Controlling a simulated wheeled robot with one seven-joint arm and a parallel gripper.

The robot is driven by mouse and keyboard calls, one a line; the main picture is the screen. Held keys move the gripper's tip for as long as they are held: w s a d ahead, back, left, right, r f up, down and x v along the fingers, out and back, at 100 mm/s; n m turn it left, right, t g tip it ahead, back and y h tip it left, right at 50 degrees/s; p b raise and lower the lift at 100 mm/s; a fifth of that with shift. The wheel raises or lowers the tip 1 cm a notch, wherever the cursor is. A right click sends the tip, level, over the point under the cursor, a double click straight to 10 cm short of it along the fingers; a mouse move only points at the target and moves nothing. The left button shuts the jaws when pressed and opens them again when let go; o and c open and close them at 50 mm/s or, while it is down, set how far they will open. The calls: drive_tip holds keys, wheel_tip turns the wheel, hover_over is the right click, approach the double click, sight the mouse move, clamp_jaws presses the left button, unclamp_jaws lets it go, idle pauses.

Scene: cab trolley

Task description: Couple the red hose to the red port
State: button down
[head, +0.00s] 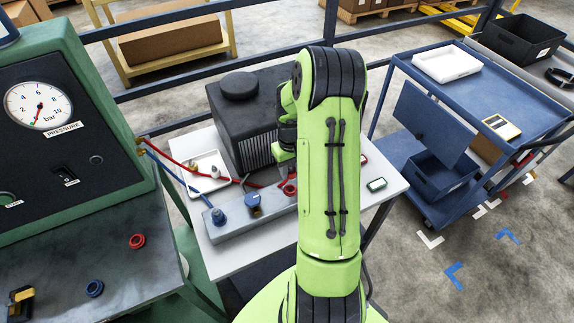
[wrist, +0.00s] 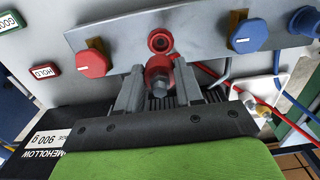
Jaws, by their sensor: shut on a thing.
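In the wrist view my gripper (wrist: 160,84) is shut on the red hose's end, a red coupling (wrist: 157,66) with a grey metal tip. Just above it in that picture is the red port (wrist: 159,40), a red ring with a dark hole, on the grey manifold block (wrist: 195,35). The coupling appears apart from the port, but I cannot tell the gap in depth. The port also shows in the head view (head: 290,189). The red hose (head: 180,161) runs there from the green gauge panel towards the manifold.
A red knob (wrist: 93,63) and a blue knob (wrist: 248,33) flank the port. The blue hose (head: 176,175) runs beside the red one. A white tray (head: 203,182) with small fittings and a dark finned machine (head: 240,125) stand behind the manifold. A blue trolley (head: 470,90) is at right.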

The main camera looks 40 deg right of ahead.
sight(290, 166)
drive_tip(key=shift+a, duration=0.1)
idle(0.3)
drive_tip(key=shift+f+b, duration=2.15)
drive_tip(key=shift+f, duration=0.75)
drive_tip(key=shift+f+b, duration=0.5)
drive_tip(key=shift+b, duration=0.15)
drive_tip(key=c, duration=0.6)
unclamp_jaws()
drive_tip(key=shift+c, duration=0.2)
wheel_tip(290, 166, up, 16)
drive_tip(key=p, duration=0.2)
drive_tip(key=shift+p, duration=0.35)
drive_tip(key=shift+f, duration=0.1)
